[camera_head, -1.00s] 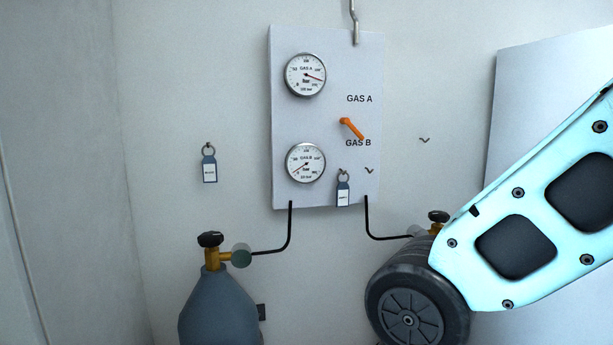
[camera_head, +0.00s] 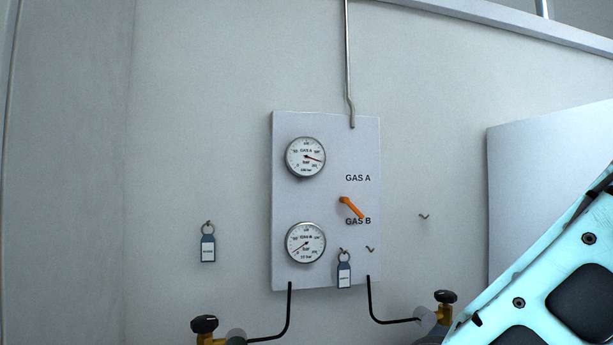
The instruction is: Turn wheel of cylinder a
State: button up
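Two gas cylinders stand low against the wall, and only their valve tops show now. The left valve has a black wheel (camera_head: 204,324) on a brass body. The right valve has a black wheel (camera_head: 445,297) on a brass body, partly beside my cyan arm. I cannot tell from the frames which cylinder is A. A panel (camera_head: 325,200) above them carries a GAS A gauge (camera_head: 306,157), a GAS B gauge (camera_head: 306,243) and an orange lever (camera_head: 352,208) pointing down-right towards GAS B. My gripper is out of view.
A blue tag (camera_head: 208,247) hangs on a hook left of the panel, and another tag (camera_head: 344,274) hangs at its lower edge. Black hoses run from the panel to both valves. A pale board (camera_head: 550,190) is at the right.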

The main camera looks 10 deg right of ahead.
aim_at(446, 296)
jog(key=z, duration=0.8)
